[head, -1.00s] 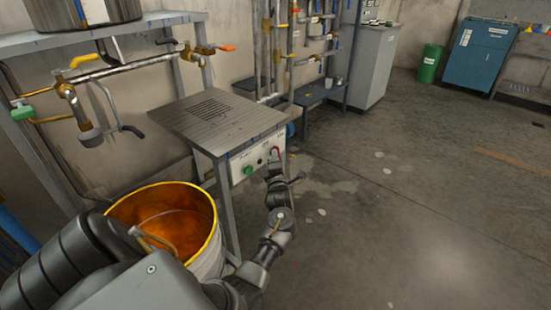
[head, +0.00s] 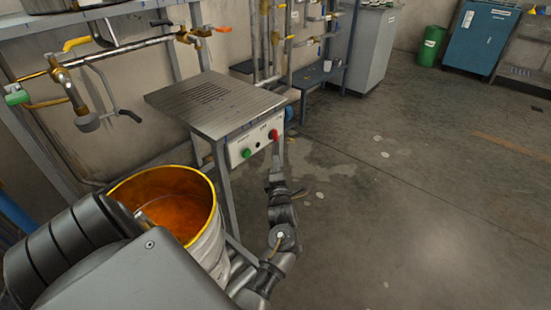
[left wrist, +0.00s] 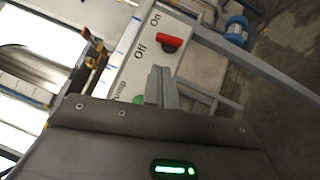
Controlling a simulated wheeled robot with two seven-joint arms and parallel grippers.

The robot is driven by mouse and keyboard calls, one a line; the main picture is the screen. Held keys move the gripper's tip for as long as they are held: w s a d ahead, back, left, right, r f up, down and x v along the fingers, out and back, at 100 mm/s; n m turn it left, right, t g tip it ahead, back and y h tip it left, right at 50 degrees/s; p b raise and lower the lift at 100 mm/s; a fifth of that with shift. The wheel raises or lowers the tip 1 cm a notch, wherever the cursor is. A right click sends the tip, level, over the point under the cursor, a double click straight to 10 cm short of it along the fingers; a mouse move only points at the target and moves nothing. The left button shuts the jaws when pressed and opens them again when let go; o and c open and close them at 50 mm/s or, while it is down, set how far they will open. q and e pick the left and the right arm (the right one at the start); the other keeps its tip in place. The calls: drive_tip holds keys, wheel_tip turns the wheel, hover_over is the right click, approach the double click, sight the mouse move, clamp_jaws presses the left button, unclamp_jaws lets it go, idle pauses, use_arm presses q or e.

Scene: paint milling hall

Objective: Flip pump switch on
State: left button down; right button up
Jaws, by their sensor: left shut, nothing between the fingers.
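The pump's white switch panel (head: 259,141) sits under the front of a grey metal table. The red switch handle (head: 274,135) is at its right end, and a green button (head: 246,153) is to the left. In the left wrist view the red handle (left wrist: 169,43) lies beside the "On" and "Off" labels; I cannot tell which one it points at. My left gripper (head: 278,158) is shut and empty just in front of and below the handle, seemingly apart from it. Its fingers (left wrist: 161,86) partly cover the green button (left wrist: 138,99). My right gripper is not in view.
The grey table (head: 215,100) stands above the panel. A yellow-rimmed bucket (head: 215,180) of orange liquid stands left of it, close to my arm. Pipes with valves (head: 125,45) run along the wall. The floor to the right (head: 400,200) is clear.

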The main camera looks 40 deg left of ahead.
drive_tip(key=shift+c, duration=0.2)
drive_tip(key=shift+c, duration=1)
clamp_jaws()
use_arm(q)
drive_tip(key=s+d+f+m+g+h, duration=0.2)
drive_tip(key=s+d+f+m+h, duration=0.35)
drive_tip(key=f+m, duration=0.35)
drive_tip(key=s+d+f+m+g+h, duration=0.1)
drive_tip(key=s+d+f+m+h, duration=0.3)
drive_tip(key=d+f+m+h, duration=0.5)
drive_tip(key=s+d+f+m+g, duration=0.1)
drive_tip(key=s+d+m+g, duration=0.1)
drive_tip(key=s+m, duration=0.2)
drive_tip(key=s+d+f+m+g, duration=0.1)
drive_tip(key=s+f+m+g, duration=0.1)
drive_tip(key=s, duration=0.7)
drive_tip(key=s+d+f+m+g, duration=0.2)
drive_tip(key=s+m+g, duration=0.1)
drive_tip(key=s+m, duration=0.3)
drive_tip(key=shift+s+d+f+m+g, duration=0.2)
drive_tip(key=shift+s+d+m+g, duration=0.15)
drive_tip(key=shift+m, duration=0.25)
